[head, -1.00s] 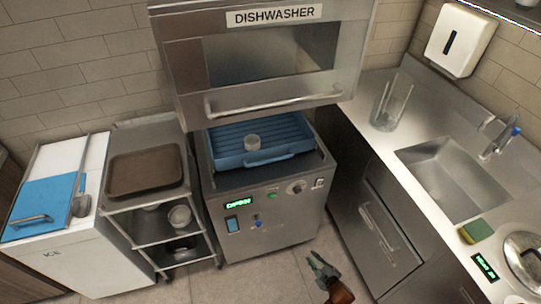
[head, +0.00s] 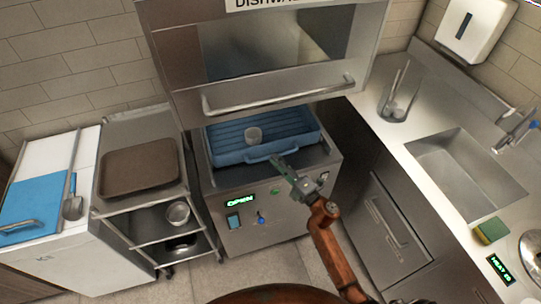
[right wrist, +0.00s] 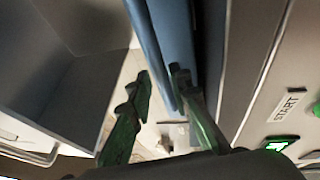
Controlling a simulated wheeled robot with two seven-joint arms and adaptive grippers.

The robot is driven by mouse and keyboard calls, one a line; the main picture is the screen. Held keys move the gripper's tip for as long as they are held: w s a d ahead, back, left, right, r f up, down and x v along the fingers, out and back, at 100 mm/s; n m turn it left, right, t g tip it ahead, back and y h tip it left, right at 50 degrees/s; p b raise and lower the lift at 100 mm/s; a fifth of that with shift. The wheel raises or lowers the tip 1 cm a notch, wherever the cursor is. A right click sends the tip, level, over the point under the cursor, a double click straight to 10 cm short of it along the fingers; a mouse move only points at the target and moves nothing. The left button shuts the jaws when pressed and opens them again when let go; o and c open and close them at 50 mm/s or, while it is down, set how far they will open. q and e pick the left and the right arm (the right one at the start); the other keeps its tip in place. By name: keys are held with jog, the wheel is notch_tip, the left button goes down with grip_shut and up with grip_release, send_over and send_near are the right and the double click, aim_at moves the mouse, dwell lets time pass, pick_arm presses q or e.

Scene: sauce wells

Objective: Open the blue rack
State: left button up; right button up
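My right gripper (head: 279,164) is at the rack's front edge, just below and right of the handle. In the right wrist view the two green fingers (right wrist: 160,76) are apart, with a blue strip of the rack (right wrist: 165,35) running between and beyond them. I cannot tell whether a finger touches it. My left gripper is not in view.
The dishwasher (head: 235,185) shows a green OPEN display; its hood handle (head: 280,95) hangs above the rack. A cart with a brown tray (head: 140,168) stands left, beside a white ice chest (head: 75,235). A counter with a sink (head: 455,170) is on the right.

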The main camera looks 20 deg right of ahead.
jog(key=shift+f+x, duration=0.2)
jog(key=shift+x, duration=1)
jog(key=shift+w+a+r, duration=0.1)
jog(key=shift+w+r, duration=0.1)
jog(key=shift+w, duration=0.35)
grip_shut()
